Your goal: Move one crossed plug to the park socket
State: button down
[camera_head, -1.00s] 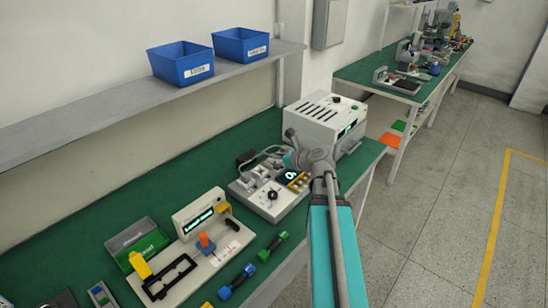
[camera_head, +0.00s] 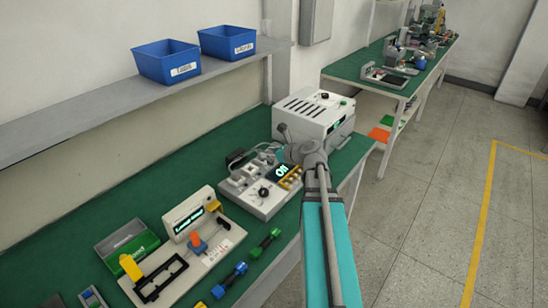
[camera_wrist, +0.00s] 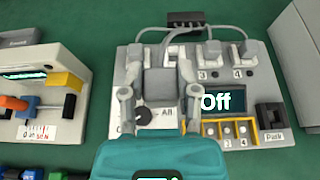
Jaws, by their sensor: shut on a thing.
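My gripper (camera_wrist: 158,97) is shut on a grey plug (camera_wrist: 160,84) above the left part of the grey switch panel (camera_wrist: 225,78). The held plug looks larger than the other plugs; its cable runs up to a black block (camera_wrist: 190,20). Its gap to the panel cannot be told. Two grey plugs, one at label 3 (camera_wrist: 212,55) and one at label 4 (camera_wrist: 248,50), sit on the panel. A black park socket (camera_wrist: 270,115) is at the panel's lower right, labelled Park. In the head view the panel (camera_head: 262,195) is partly behind my arm, and the held plug is hidden.
The panel has a black knob, an "Off" display (camera_wrist: 222,102) and a yellow-framed row (camera_wrist: 228,130). A fixture with an orange part (camera_head: 195,240) stands left. A white box (camera_head: 312,115) stands behind the panel. Blue bins (camera_head: 166,62) sit on the shelf.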

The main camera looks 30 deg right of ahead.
jog(key=w+d+f+b, duration=0.2)
jog(key=w+d, duration=0.1)
jog(key=d, duration=0.7)
jog(key=w+d+f+b, duration=0.1)
jog(key=w+d+f, duration=0.1)
jog(key=d, duration=0.8)
jog(key=shift+w+d+b, duration=0.35)
jog(key=shift+w+d, duration=0.05)
jog(key=shift+w, duration=0.25)
jog(key=shift+f, duration=0.1)
jog(key=shift+f+b, duration=2.8)
jog(key=shift+b, duration=0.1)
jog(key=shift+f+b, duration=1.3)
jog(key=shift+b, duration=0.05)
jog(key=shift+c, duration=1.3)
grip_release()
